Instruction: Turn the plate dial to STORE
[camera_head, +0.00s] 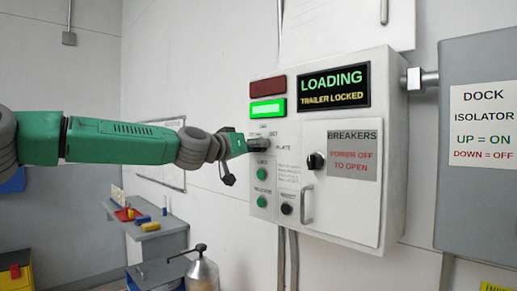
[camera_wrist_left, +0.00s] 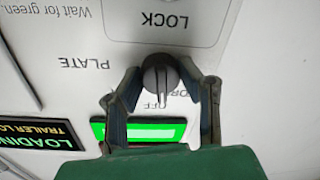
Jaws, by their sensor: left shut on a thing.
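The plate dial (camera_wrist_left: 158,76) is a dark grey round knob with a raised grip, beside the word PLATE on the control box (camera_head: 390,200). In the left wrist view, which shows the panel upside down, its light pointer line is toward the word OFF. Another label ending beside it is partly hidden by a finger, showing only letters like "OR". My left gripper (camera_head: 255,145) is shut on the dial, one finger on each side of it. In the head view the gripper largely hides the dial. My right gripper is not in view.
A lit green lamp (camera_head: 268,108) sits below a dark red one (camera_head: 268,87). The screen (camera_head: 334,86) reads LOADING, TRAILER LOCKED. Green buttons (camera_head: 262,174), a breaker knob (camera_head: 316,161) and a door handle (camera_head: 307,205) are close by. A grey isolator box (camera_head: 480,200) stands right.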

